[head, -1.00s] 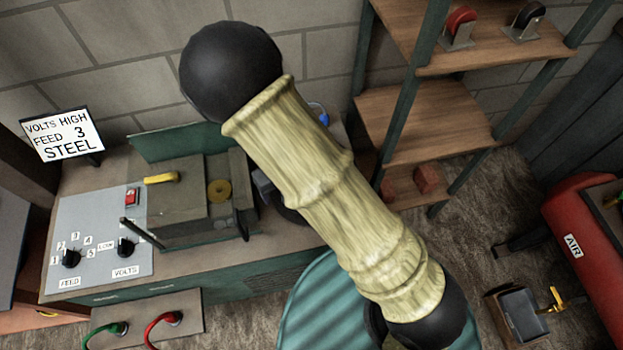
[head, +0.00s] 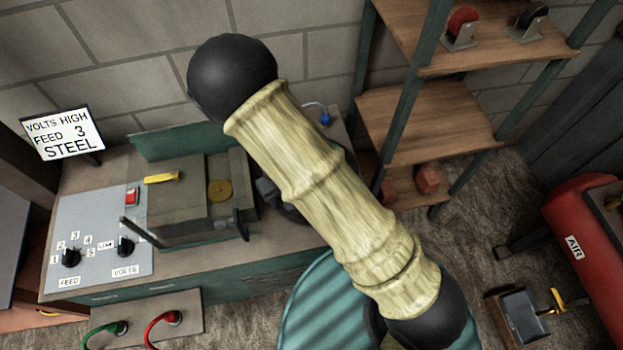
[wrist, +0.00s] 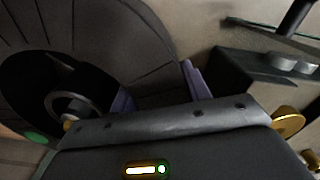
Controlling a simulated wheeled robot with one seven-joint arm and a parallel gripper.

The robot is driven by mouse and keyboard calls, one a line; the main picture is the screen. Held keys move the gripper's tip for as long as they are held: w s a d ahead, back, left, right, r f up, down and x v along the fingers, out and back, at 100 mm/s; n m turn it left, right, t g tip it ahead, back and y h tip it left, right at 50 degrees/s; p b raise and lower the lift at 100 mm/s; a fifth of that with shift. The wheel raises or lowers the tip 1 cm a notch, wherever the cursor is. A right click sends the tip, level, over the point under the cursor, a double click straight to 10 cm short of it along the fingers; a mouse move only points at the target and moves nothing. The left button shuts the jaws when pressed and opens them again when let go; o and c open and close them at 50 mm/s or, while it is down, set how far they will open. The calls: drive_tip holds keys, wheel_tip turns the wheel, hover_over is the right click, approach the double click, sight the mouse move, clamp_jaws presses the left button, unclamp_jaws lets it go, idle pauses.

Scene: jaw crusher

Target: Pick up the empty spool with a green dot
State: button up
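In the wrist view, a large dark grey spool (wrist: 130,45) with radial lines on its face fills the upper left. A green dot (wrist: 37,136) shows at its lower left, and a pale ring (wrist: 72,104) sits in its dark central opening. My gripper (wrist: 158,92) is right at the spool, its purple fingers apart. The left finger overlaps the opening's edge, and the right finger is near the outer rim. I cannot tell whether they touch it. In the head view, my arm hides the gripper and most of the dark round thing beside the machine.
The welding machine (head: 200,255) with its control panel (head: 95,235) stands at left. A wooden shelf rack (head: 425,120) holds red and black wheel-like items on brackets.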

drive_tip(key=c, duration=0.8)
drive_tip(key=shift+r, duration=0.7)
wheel_tip(320, 180, up, 17)
drive_tip(key=p, duration=0.2)
drive_tip(key=shift+f+p, duration=0.15)
drive_tip(key=shift+p, duration=0.2)
wheel_tip(320, 180, up, 13)
drive_tip(key=p, duration=1.2)
